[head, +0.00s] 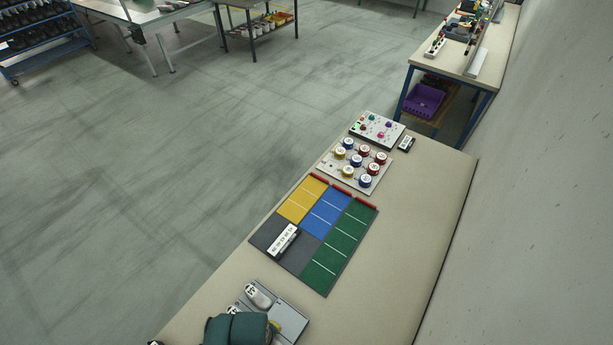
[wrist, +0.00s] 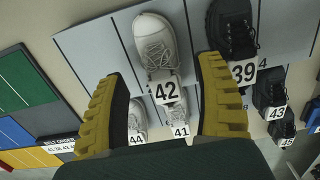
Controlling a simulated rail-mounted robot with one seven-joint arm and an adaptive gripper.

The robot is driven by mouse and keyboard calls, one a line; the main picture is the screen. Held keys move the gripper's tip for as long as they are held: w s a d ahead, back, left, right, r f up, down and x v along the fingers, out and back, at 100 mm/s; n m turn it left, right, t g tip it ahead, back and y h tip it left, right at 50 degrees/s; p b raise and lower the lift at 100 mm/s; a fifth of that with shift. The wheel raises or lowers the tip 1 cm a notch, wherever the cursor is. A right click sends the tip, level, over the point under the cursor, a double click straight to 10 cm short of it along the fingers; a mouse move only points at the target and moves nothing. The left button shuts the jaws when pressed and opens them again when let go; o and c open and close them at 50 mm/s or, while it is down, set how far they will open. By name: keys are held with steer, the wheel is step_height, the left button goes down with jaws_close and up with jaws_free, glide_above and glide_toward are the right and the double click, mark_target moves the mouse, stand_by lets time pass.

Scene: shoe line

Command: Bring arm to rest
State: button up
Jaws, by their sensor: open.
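My gripper (wrist: 160,72) is open in the wrist view, its two yellow ridged fingers spread wide with nothing held between them. A white shoe with tag 42 (wrist: 154,45) lies beyond the gap on a grey board (wrist: 105,48). A black shoe with tag 39 (wrist: 232,30) lies just right of the right finger. Whether the fingers touch anything is not clear. In the head view my dark green arm (head: 238,329) is at the bottom edge, over the near end of the table (head: 405,240); the fingertips are hidden there.
More tagged shoes, such as 43 (wrist: 268,90), stand around the fingers. A coloured mat (head: 340,240) with a printed card (head: 284,241) lies beyond the board. Farther on are a tray of round coloured pieces (head: 355,165) and a knob panel (head: 377,130). The table's right side is clear.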

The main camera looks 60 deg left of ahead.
step_height(320, 180, down, 4)
steer(key=shift+f, duration=0.1)
steer(key=shift+a+r, duration=0.1)
steer(key=shift+r, duration=1.65)
